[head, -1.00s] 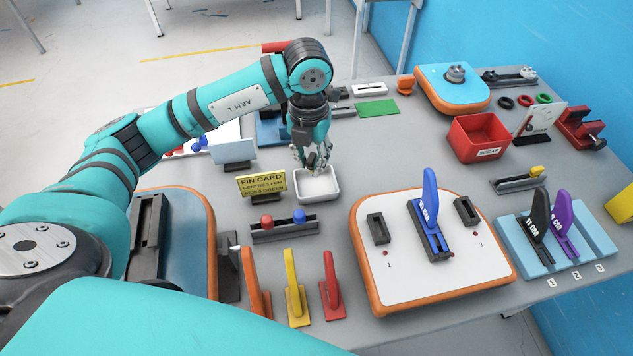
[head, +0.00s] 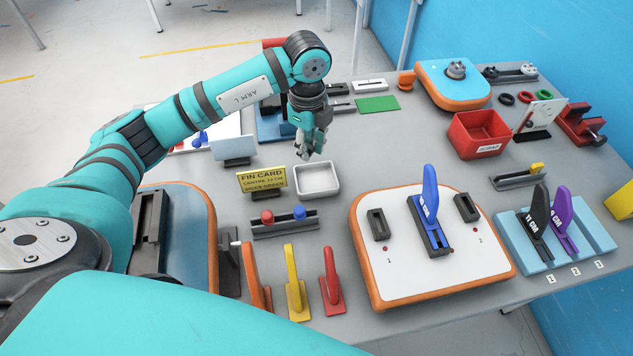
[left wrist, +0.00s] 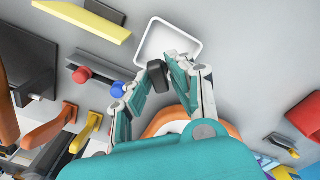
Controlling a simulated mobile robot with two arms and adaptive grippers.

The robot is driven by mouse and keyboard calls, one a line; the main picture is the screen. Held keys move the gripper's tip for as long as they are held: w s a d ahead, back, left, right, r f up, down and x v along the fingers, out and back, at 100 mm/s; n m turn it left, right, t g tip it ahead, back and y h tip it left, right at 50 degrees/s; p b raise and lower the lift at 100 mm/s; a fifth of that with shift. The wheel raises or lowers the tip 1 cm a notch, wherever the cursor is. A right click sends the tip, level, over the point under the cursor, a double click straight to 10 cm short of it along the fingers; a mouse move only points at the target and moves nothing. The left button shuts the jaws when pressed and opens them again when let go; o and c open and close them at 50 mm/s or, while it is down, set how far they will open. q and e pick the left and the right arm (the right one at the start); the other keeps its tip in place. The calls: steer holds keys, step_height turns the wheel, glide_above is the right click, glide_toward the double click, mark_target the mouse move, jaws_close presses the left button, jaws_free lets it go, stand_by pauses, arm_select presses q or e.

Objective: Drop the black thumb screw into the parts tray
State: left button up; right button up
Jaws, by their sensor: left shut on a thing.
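The parts tray (head: 334,190) is a small white open tray near the middle of the table, and it looks empty. My left gripper (head: 309,153) is just behind and above the tray's far edge in the head view. It is shut on the black thumb screw (left wrist: 155,84), which shows as a dark piece between the fingers in the left wrist view. There the white tray (left wrist: 163,22) lies just beyond the fingertips. In the head view the fingers mostly hide the screw. My right gripper is out of view.
A yellow fin card sign (head: 262,180) stands left of the tray. A rack with red and blue knobs (head: 285,225) is in front of it. A white board (head: 400,260) with a blue fin is to the right. A red scrap bin (head: 480,135) stands farther right.

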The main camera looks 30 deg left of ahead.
arm_select(q)
step_height(320, 180, down, 4)
steer(key=shift+f+b, duration=0.1)
steer(key=shift+b, duration=1.05)
steer(key=o, duration=0.8)
steer(key=shift+o, duration=0.2)
step_height(320, 180, up, 12)
steer(key=shift+r, duration=0.1)
